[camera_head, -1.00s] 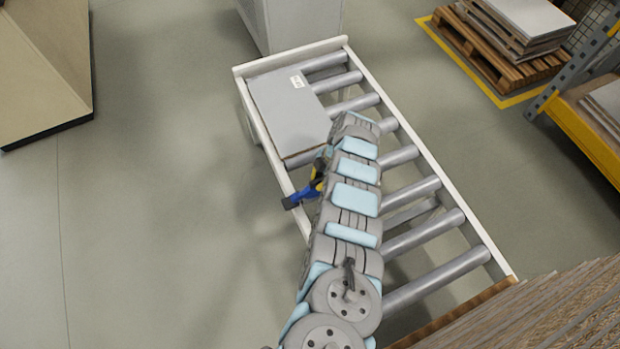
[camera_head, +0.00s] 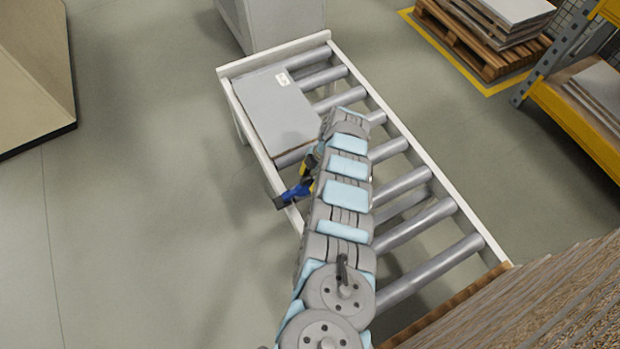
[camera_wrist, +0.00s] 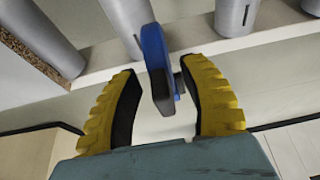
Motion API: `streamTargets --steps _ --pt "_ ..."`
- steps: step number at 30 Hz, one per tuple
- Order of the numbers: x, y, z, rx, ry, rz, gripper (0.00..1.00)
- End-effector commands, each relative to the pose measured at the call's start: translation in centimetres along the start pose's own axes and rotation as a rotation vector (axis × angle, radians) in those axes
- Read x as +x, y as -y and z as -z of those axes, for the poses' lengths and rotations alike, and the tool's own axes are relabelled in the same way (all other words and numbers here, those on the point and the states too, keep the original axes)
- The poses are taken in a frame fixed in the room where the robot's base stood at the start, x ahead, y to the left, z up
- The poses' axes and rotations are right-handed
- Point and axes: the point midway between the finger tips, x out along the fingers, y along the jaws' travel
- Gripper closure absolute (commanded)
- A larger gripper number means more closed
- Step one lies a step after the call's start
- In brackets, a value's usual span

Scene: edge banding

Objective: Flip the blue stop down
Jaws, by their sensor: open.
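The blue stop (camera_head: 294,193) is at the left rail of the roller conveyor (camera_head: 449,203) in the head view, sticking out from the rail. In the wrist view the blue stop (camera_wrist: 154,50) stands between the two yellow fingers of my gripper (camera_wrist: 164,108), with a gap on each side. The fingers are open and spread around it. In the head view my arm hides most of my gripper; a bit of yellow finger (camera_head: 307,168) shows beside the stop. Where the stop joins the rail is hard to make out.
A grey panel with a white label (camera_head: 265,112) lies on the rollers at the far end. A grey cabinet (camera_head: 270,22) stands behind the conveyor. A stack of boards (camera_head: 530,290) is at the lower right. The floor left of the conveyor is clear.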

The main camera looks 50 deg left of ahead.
Motion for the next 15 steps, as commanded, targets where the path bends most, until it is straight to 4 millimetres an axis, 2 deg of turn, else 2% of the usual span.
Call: streamTargets --steps 5,8,15 --pt "-0.5 0.0 0.0 0.0 0.0 -0.001 0.56" --pt "-1.5 0.0 -0.1 0.001 0.001 -0.003 0.56" --pt "-5.6 0.0 -0.1 0.001 0.001 -0.002 0.56"
